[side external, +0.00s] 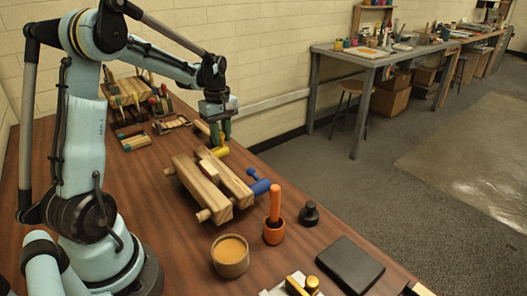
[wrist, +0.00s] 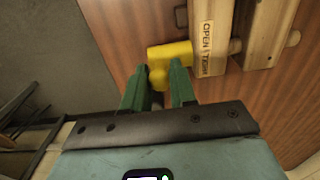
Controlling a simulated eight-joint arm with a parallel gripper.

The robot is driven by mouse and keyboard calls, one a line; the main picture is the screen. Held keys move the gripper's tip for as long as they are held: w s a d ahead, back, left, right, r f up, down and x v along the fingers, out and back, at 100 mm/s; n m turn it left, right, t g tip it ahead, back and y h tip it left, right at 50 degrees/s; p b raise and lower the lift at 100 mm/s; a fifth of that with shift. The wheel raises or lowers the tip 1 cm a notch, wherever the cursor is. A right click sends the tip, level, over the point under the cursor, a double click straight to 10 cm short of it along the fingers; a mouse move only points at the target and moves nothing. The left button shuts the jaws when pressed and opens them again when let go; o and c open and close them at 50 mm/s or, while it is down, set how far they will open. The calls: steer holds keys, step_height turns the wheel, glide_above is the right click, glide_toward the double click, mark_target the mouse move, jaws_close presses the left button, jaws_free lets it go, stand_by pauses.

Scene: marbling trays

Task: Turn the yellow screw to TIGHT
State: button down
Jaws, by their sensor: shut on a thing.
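The yellow screw (wrist: 170,53) has a T-shaped handle at the end of a wooden press (wrist: 213,50). My gripper (wrist: 158,90) is shut on part of the yellow handle, with its green fingers on either side. A label (wrist: 206,48) on the wood beside the screw reads OPEN and TIGHT. In the side view my gripper (side external: 220,133) points down at the far end of the press (side external: 200,185), and the yellow screw (side external: 221,152) shows just below the fingertips. The screw's shaft is mostly hidden.
A blue screw (side external: 258,186) sticks out at the press's right side. An orange tool in a cup (side external: 273,230), a black knob (side external: 309,213), a tan pot (side external: 230,255) and a black slab (side external: 350,264) stand nearer. Racks of tools (side external: 130,95) lie behind. The table's right edge is close.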

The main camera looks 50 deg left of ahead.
steer(key=shift+a, duration=0.6)
steer(key=shift+a+f, duration=0.15)
steer(key=shift+a, duration=0.35)
steer(key=shift+a+f, duration=0.15)
steer(key=shift+a, duration=0.05)
